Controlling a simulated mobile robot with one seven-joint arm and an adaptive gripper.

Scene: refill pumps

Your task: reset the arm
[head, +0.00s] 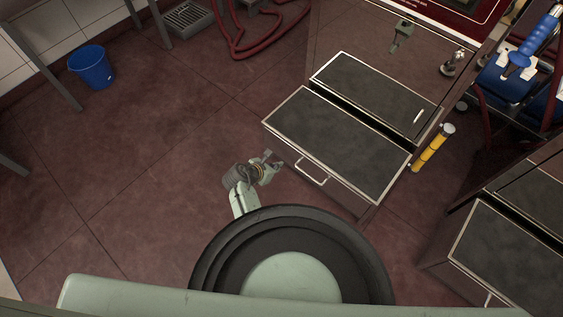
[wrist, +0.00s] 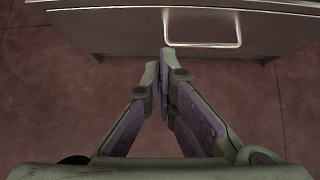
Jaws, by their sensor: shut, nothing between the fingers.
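My gripper (head: 270,157) is in front of the grey metal cabinet, just left of the handle (head: 312,172) on its lower front. In the wrist view my gripper (wrist: 166,62) has its two fingers together with nothing between them. The same handle (wrist: 203,28) shows just ahead and to the right of the fingertips, and no contact is clear. My arm is partly hidden behind the dark round part of my own body.
The cabinet (head: 335,145) has a dark flat top with a raised panel (head: 372,95) behind. A yellow cylinder (head: 433,148) stands at its right side. A second cabinet (head: 510,250) is at the lower right. A blue bucket (head: 92,67) stands far left. The tiled floor (head: 150,150) on the left is clear.

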